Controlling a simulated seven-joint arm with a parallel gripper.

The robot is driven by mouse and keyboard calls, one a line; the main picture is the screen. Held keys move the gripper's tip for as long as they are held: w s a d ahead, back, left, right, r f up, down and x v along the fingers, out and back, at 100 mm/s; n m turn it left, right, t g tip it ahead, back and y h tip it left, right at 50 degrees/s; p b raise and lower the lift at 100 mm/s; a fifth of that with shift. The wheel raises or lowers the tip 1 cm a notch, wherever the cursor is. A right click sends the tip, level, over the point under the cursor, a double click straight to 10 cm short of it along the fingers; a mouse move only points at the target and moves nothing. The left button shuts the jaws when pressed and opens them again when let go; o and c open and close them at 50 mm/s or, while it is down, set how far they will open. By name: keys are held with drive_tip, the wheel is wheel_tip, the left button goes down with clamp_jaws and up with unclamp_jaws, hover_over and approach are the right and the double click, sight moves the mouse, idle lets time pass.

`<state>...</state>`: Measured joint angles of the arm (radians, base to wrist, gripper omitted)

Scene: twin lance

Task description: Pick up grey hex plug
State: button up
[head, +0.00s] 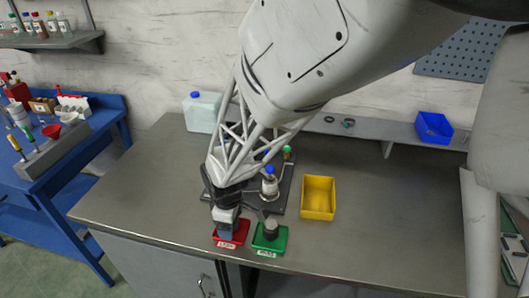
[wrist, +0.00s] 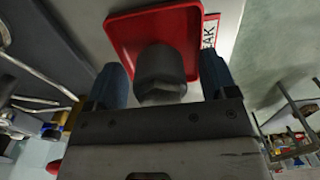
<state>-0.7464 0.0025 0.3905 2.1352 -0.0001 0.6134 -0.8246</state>
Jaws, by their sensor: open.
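A grey hex plug (wrist: 160,72) stands over the red tray (wrist: 188,25) in the wrist view, between the two blue fingers of my gripper (wrist: 163,78). The fingers are open, one on each side, with a visible gap to the plug. In the head view my gripper (head: 228,226) points down over the red tray (head: 244,236), and hides the plug there. A second grey piece (head: 270,227) sits in the green tray (head: 281,241) just to the right; its exact shape is too small to tell.
A dark rack (head: 288,200) with a blue-capped bottle (head: 269,184) stands just behind the trays. A yellow bin (head: 318,198) is to the right. A white jug (head: 201,112) stands at the back left. The bench (head: 400,215) is clear on the right.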

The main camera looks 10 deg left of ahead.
drive_tip(key=shift+c, duration=0.3)
drive_tip(key=c, duration=1.1)
drive_tip(key=shift+r, duration=0.15)
drive_tip(key=shift+r, duration=0.75)
wheel_tip(320, 180, up, 2)
drive_tip(key=shift+r, duration=0.1)
drive_tip(key=s+d, duration=0.3)
drive_tip(key=s, duration=0.1)
drive_tip(key=s+d, duration=0.4)
drive_tip(key=s+d+r, duration=0.1)
drive_tip(key=s+d, duration=0.2)
drive_tip(key=s, duration=0.1)
drive_tip(key=shift+d, duration=0.25)
